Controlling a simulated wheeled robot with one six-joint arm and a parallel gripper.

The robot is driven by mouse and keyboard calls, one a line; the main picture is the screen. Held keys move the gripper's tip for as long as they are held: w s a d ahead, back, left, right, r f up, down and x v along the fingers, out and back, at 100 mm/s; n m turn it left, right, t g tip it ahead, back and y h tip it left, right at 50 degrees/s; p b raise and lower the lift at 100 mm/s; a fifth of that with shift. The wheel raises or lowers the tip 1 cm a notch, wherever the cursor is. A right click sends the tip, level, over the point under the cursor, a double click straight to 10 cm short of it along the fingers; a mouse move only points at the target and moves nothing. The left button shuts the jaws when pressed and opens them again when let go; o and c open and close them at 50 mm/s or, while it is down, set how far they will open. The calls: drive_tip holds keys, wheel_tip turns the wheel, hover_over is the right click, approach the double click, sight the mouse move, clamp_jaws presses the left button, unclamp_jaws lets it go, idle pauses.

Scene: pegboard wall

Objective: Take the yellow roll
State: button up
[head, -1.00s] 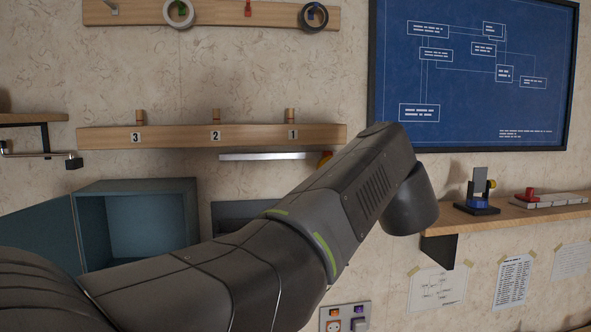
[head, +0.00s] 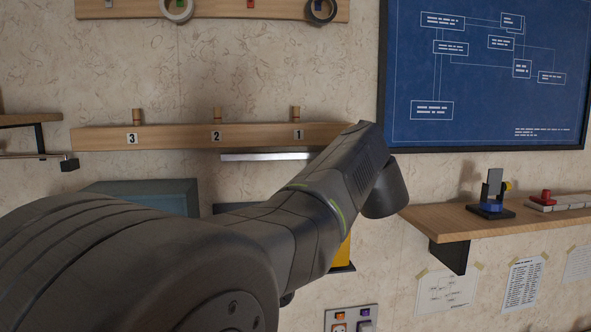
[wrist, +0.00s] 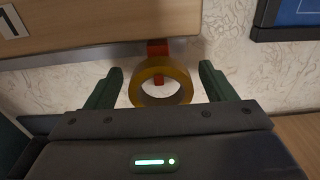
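In the wrist view the yellow roll (wrist: 160,81) is a ring that hangs by a red holder (wrist: 157,48) below the wooden board. Part of the red holder shows through its hole. My gripper (wrist: 161,67) is open, with one dark green finger on each side of the roll and visible gaps to both. Nothing is held. I cannot tell how far the fingertips are from the roll in depth. In the head view my arm hides the roll and the fingers.
The numbered peg board (head: 170,137) has a metal strip (head: 265,156) under it. A shelf (head: 480,219) with small items is at the right, below a blue framed board (head: 485,70). A blue-grey box (head: 150,193) and a yellow item (head: 343,250) are partly behind my arm.

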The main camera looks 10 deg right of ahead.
drive_tip(key=c, duration=0.8)
drive_tip(key=shift+c, duration=0.2)
